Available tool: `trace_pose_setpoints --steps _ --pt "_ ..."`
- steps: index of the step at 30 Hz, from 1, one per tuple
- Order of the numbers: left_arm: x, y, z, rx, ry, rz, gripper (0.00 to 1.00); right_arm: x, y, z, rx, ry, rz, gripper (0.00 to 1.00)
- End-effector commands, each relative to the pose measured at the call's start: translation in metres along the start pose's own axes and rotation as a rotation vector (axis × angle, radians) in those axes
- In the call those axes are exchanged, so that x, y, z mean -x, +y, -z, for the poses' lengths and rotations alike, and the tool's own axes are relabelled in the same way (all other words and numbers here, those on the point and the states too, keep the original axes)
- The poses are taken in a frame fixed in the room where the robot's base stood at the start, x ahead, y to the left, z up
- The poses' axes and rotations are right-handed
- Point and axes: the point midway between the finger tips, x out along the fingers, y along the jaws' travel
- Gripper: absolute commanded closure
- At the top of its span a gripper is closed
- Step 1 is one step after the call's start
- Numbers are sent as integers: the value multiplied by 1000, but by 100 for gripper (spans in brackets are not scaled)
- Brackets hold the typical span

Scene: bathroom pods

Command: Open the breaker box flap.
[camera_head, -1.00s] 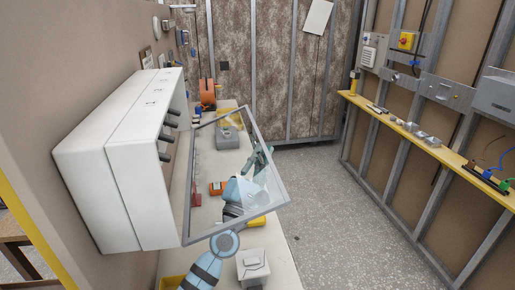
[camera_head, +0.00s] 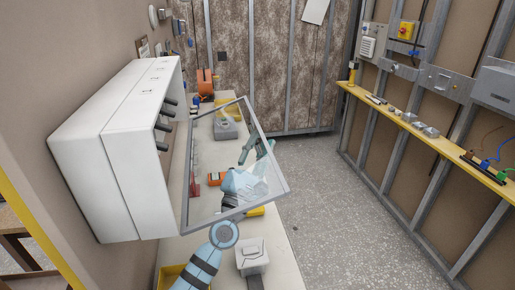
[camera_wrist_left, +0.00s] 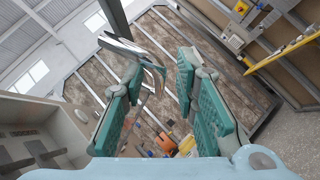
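The white breaker box (camera_head: 120,145) is mounted on the left wall, with dark switches (camera_head: 163,126) on its front. Its clear flap with a grey frame (camera_head: 268,140) stands swung well away from the box front, out over the bench. My left gripper (camera_head: 257,150) is seen partly through the clear panel, on its far side near the outer edge. Whether a finger touches the flap cannot be told. My right gripper is not in view.
A bench (camera_head: 282,255) below the box holds a grey socket box (camera_head: 252,257), an orange item (camera_head: 205,83) and other small parts. A yellow shelf (camera_head: 430,138) with fittings runs along the right wall. The floor (camera_head: 335,200) between is clear.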

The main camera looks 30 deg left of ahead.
Motion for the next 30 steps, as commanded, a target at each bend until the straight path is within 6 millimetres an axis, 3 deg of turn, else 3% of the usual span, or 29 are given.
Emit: trace_pose_setpoints --steps 5,15,19,25,30 --pt "21 -1 1 -1 2 2 72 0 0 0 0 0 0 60" --pt "108 0 1 -1 4 2 72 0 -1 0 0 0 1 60" --pt "119 0 0 0 0 -1 72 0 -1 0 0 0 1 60" --pt "120 0 0 0 0 -1 72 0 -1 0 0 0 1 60" --pt "120 0 0 1 -1 0 98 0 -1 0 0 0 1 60"
